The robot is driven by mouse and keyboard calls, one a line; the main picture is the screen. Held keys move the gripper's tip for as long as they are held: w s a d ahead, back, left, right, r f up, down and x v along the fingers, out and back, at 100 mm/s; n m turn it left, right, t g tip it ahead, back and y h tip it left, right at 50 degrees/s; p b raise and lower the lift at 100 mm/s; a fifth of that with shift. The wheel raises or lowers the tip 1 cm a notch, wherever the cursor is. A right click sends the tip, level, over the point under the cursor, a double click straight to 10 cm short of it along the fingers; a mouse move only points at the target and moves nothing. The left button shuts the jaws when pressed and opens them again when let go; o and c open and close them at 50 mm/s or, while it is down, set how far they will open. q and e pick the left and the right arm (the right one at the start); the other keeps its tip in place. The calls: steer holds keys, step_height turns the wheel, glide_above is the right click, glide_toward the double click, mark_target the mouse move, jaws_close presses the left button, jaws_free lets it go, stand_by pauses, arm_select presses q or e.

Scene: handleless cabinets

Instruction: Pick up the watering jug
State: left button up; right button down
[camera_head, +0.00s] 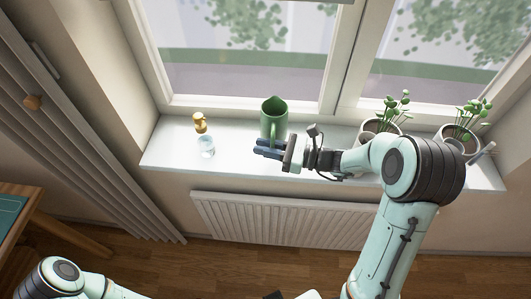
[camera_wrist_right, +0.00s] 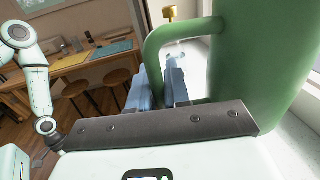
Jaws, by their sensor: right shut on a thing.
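The green watering jug (camera_head: 273,112) stands upright on the white windowsill (camera_head: 240,167). Its handle faces the room, toward my right gripper (camera_head: 262,149). In the right wrist view the jug's body (camera_wrist_right: 262,60) fills the right side, and its handle (camera_wrist_right: 152,50) arches down to the fingers. My right gripper (camera_wrist_right: 164,90) is shut on the handle, low down; the exact contact is partly hidden behind the gripper's body.
A clear spray bottle with a gold top (camera_head: 205,143) stands left of the jug. Two potted plants, one (camera_head: 380,127) nearer and one (camera_head: 460,135) farther right, stand on the sill. The window is behind, a radiator (camera_head: 285,220) below. A table edge (camera_head: 20,225) is at left.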

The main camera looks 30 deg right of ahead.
arm_select(q)
steer(key=shift+w+r+p, duration=0.7)
steer(key=shift+r+p, duration=0.05)
steer(key=shift+r, duration=0.3)
arm_select(e)
step_height(320, 180, up, 12)
